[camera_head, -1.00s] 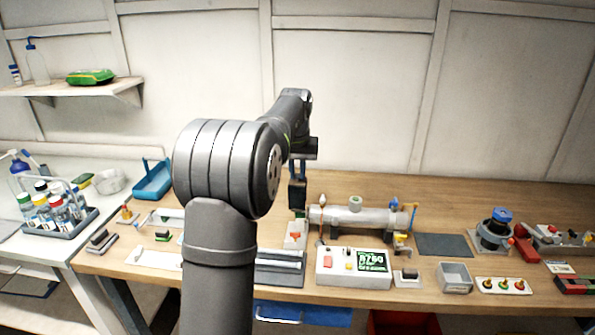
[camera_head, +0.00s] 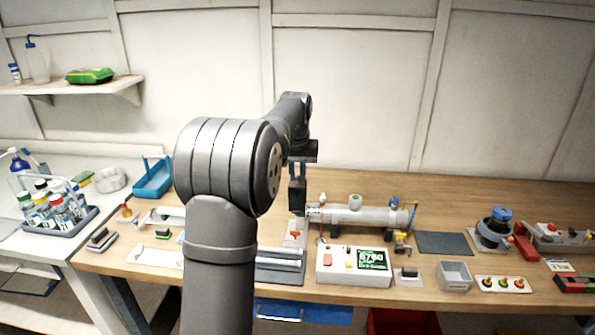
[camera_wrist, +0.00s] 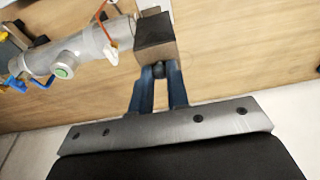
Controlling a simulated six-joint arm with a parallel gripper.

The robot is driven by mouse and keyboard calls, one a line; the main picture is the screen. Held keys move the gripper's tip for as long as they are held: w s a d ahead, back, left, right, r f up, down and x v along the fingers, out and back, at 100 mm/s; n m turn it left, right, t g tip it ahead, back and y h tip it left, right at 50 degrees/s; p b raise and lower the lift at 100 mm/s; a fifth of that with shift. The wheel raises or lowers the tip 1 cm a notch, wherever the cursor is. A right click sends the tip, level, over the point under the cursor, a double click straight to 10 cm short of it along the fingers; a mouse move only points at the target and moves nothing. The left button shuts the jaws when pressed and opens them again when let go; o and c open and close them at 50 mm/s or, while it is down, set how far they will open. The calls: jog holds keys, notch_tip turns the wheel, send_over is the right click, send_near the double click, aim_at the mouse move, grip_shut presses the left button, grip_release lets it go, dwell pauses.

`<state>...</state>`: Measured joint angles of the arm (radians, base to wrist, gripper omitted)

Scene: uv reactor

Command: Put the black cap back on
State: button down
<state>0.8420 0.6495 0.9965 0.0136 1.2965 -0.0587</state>
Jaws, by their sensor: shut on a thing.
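The black cap (camera_head: 297,199) is a dark block held under my gripper (camera_head: 299,176). My gripper's two blue fingers are shut on its knob; in the wrist view the gripper (camera_wrist: 159,78) and the cap (camera_wrist: 154,38) show from above. The grey reactor tube (camera_head: 375,216) lies across the bench to the right of the cap. In the wrist view the tube (camera_wrist: 88,47) has its open-looking end close beside the cap. The cap seems in line with that end, but I cannot tell whether they touch. The cap's face toward the tube is hidden.
A control box with a green display (camera_head: 372,259) stands in front of the tube. A grey open bin (camera_head: 455,276) and a dark mat (camera_head: 444,243) are to the right. An orange wire (camera_wrist: 104,24) hangs at the tube's near end. The bench behind the tube is clear.

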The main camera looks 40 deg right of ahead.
aim_at(298, 196)
jog(key=shift+f, duration=4.1)
jog(key=c, duration=1.3)
grip_release()
jog(key=r, duration=0.5)
jog(key=s+a+r, duration=0.1)
jog(key=r, duration=0.5)
jog(key=s+a+r, duration=0.1)
jog(key=r, duration=0.5)
jog(key=shift+s+a, duration=0.2)
jog(key=shift+s, duration=0.05)
jog(key=w+f, duration=0.1)
jog(key=f, duration=0.4)
jog(key=d+f, duration=0.1)
jog(key=f, duration=0.5)
jog(key=w+d+f, duration=0.1)
jog(key=f, duration=0.5)
jog(key=shift+w+d+f, duration=0.1)
jog(key=shift+w+d, duration=0.1)
jog(key=shift+w, duration=0.1)
jog(key=shift+r, duration=0.2)
